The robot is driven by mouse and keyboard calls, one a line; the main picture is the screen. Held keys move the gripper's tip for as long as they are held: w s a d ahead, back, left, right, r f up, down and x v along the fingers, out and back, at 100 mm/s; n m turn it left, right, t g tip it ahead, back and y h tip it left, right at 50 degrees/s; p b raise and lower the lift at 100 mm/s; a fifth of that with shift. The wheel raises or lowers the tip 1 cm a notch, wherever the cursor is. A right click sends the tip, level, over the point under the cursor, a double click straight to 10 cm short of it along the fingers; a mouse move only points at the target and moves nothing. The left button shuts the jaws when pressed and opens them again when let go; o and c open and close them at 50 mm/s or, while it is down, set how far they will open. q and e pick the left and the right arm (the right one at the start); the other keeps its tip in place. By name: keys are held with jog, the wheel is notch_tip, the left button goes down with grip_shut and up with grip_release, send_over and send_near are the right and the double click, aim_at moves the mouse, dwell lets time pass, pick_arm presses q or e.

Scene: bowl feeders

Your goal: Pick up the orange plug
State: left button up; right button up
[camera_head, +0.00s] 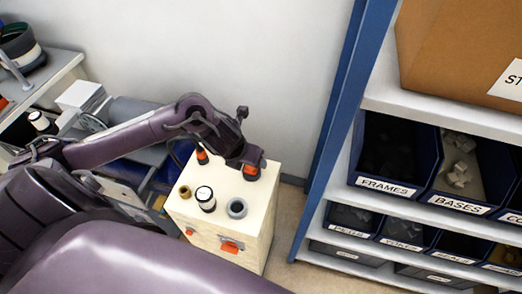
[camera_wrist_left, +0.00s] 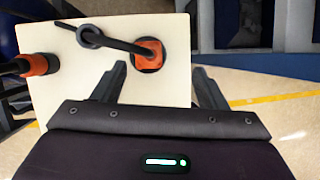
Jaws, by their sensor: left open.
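An orange plug (camera_head: 251,172) is at the back right of the pale box top, partly hidden under my left gripper (camera_head: 247,160). In the left wrist view this orange plug (camera_wrist_left: 148,52) has a black cable and sits in a dark round base. My left gripper (camera_wrist_left: 160,74) is open, with its two dark fingers apart and the plug beyond and between them. A second orange plug (camera_head: 202,156) is farther left on the box; it also shows at the left in the wrist view (camera_wrist_left: 36,65). Nothing is held. My right gripper is out of view.
The pale box (camera_head: 255,226) also bears a brass ring (camera_head: 185,191), a black-and-white cylinder (camera_head: 205,198) and a grey ring (camera_head: 237,207). A blue-framed shelf (camera_head: 335,110) with labelled bins stands to the right. A cluttered bench (camera_head: 60,65) is at the left.

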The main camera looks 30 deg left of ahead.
pick_arm(q)
jog(key=shift+w+a+r+m, duration=0.1)
jog(key=shift+w+a+m, duration=0.15)
jog(key=shift+a+m, duration=0.5)
jog(key=shift+a+f, duration=0.2)
jog(key=shift+a, duration=0.1)
jog(key=shift+f, duration=0.35)
jog(key=shift+d+f, duration=0.2)
jog(key=shift+f, duration=0.3)
jog(key=x, duration=0.4)
jog(key=shift+d+p, duration=0.2)
jog(key=shift+p, duration=0.15)
jog(key=shift+w+f+y, duration=0.2)
jog(key=shift+f+y, duration=0.1)
jog(key=shift+f, duration=0.1)
jog(key=c, duration=1.2)
jog(key=shift+c, duration=0.2)
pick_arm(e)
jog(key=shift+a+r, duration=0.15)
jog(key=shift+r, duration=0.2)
